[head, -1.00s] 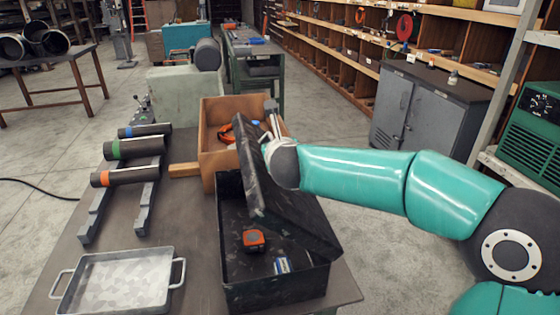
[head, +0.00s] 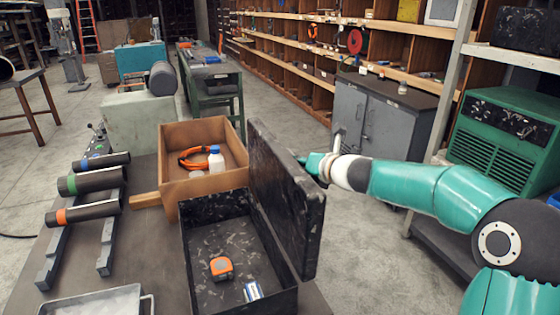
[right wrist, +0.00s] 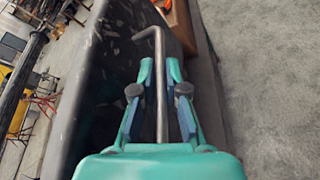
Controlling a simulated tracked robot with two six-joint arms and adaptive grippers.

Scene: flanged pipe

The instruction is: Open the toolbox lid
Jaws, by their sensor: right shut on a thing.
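The black toolbox (head: 272,304) stands on the bench with its inside in plain view. Its lid (head: 290,205) is swung up on the right side and stands close to upright. An orange tape measure (head: 221,268) and a small blue-and-white item (head: 253,291) lie inside. My right gripper (head: 312,164) is at the lid's outer right side near its top edge. In the right wrist view, my right gripper (right wrist: 160,72) is shut on a bent metal rod (right wrist: 160,62). The dark lid (right wrist: 98,95) fills the left of that view. Whether rod or fingers touch the lid is unclear. My left gripper is not in view.
A wooden crate (head: 172,190) holding a white bottle (head: 216,161) and an orange coil (head: 192,158) is behind the toolbox. Several dark cylinders (head: 90,181) rest on a rack at left. A metal tray (head: 95,305) is front left. Floor right of the lid is clear.

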